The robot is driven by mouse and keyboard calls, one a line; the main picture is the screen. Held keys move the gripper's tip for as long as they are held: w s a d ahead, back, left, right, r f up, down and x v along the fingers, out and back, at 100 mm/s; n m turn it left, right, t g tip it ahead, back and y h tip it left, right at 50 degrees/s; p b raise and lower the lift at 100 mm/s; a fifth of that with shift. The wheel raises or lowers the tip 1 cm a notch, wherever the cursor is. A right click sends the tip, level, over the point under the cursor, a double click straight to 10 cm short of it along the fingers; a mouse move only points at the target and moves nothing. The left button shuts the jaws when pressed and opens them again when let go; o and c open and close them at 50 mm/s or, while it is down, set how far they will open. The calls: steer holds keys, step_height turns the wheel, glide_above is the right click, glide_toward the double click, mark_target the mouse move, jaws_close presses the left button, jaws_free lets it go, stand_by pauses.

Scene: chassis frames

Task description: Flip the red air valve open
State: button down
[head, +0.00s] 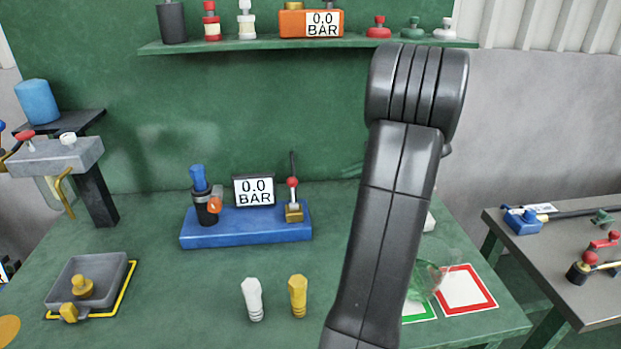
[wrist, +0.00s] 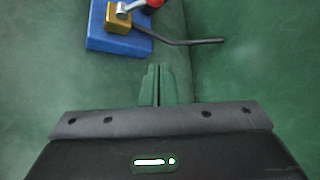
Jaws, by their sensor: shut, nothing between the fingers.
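A valve with a red ball (head: 292,182) on a silver stem rises from a brass block (head: 294,212) at the right end of a blue base (head: 245,228). The stem looks upright in the head view. In the wrist view the brass block (wrist: 118,20) is at the upper left, and the red ball (wrist: 153,3) is cut by the top edge. My gripper (wrist: 157,70) is shut and empty, apart from the valve and below and right of it in the wrist view. In the head view my arm hides the gripper.
A display (head: 255,190) on the blue base reads 0.0 BAR. A dark bent hose (wrist: 185,41) runs rightward from the block. A white fitting (head: 252,298) and a yellow fitting (head: 298,296) stand in front. A grey tray (head: 62,278) is at left, and a shelf (head: 250,43) spans above.

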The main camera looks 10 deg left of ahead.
mark_target(293, 188)
steer(key=a+f+p, duration=0.1)
steer(key=a+f, duration=0.2)
steer(key=a, duration=0.8)
steer(key=shift+s+f, duration=0.25)
steer(key=shift+s, duration=0.05)
steer(key=shift+s+f+b, duration=0.1)
steer(key=shift+b, duration=0.25)
